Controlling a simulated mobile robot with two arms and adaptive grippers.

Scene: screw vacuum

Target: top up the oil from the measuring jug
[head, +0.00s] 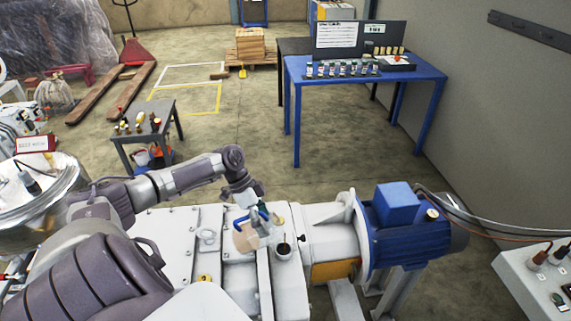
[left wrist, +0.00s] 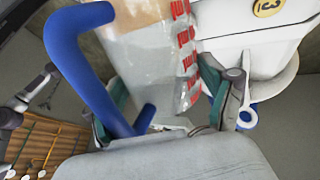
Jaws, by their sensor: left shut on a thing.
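The measuring jug (head: 245,238) is clear, with a blue handle and amber oil inside; it is held above the white machine housing. In the left wrist view the jug (left wrist: 155,60) shows red markings down its wall, and oil at the top of the picture. My left gripper (head: 247,205) is shut on the jug, with a finger on each side of it in the wrist view. A dark round filler opening (head: 283,249) in the housing lies just right of the jug. I cannot tell whether oil is flowing. My right gripper is not in view.
A blue motor (head: 398,210) sits at the right end of the white housing (head: 175,235). A small grey table (head: 145,130) with small items and a blue workbench (head: 365,85) stand behind. A control box (head: 540,285) is at the right. Open floor lies between.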

